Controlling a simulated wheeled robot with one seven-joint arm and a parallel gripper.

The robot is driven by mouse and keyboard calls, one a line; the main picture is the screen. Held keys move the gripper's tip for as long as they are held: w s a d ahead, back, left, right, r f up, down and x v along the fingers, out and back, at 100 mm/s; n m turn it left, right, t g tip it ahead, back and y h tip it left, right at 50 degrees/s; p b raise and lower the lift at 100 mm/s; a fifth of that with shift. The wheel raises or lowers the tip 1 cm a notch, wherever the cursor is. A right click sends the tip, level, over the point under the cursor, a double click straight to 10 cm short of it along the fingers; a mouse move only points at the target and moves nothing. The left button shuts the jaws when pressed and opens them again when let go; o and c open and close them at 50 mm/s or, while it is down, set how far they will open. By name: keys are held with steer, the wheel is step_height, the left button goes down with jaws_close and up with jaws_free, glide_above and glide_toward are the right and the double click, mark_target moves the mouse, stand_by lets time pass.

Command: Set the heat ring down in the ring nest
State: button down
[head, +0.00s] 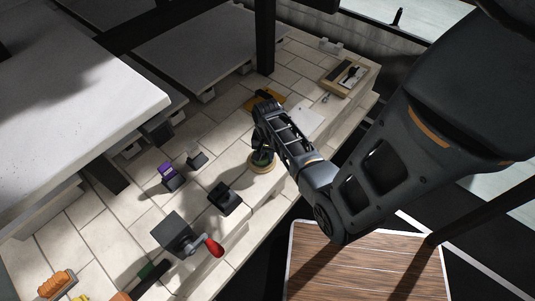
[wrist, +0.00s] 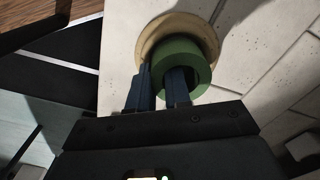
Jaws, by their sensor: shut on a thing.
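The heat ring is a thick green ring (wrist: 180,47) in the wrist view. My gripper (wrist: 160,72) is shut on its wall, with one blue finger in the hole and the other outside on the left. The ring nest, a round tan dish (wrist: 155,34), lies directly beneath the ring, its rim showing at the upper left and right. I cannot tell whether the ring touches the nest. In the head view, the nest (head: 256,167) sits near the tiled deck's front edge, with the green ring (head: 262,156) over it, partly hidden by my gripper (head: 261,151).
A dark block (head: 225,198) stands left of the nest, and a grey box with a red-knobbed handle (head: 213,247) is nearer. A purple piece (head: 167,171) is on a dark stand. A wooden tray (head: 343,76) lies at the far right. A dark post (head: 265,40) rises behind.

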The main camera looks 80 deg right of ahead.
stand_by(0.4)
steer(key=c, duration=1)
jaws_free()
steer(key=shift+r, duration=3.9)
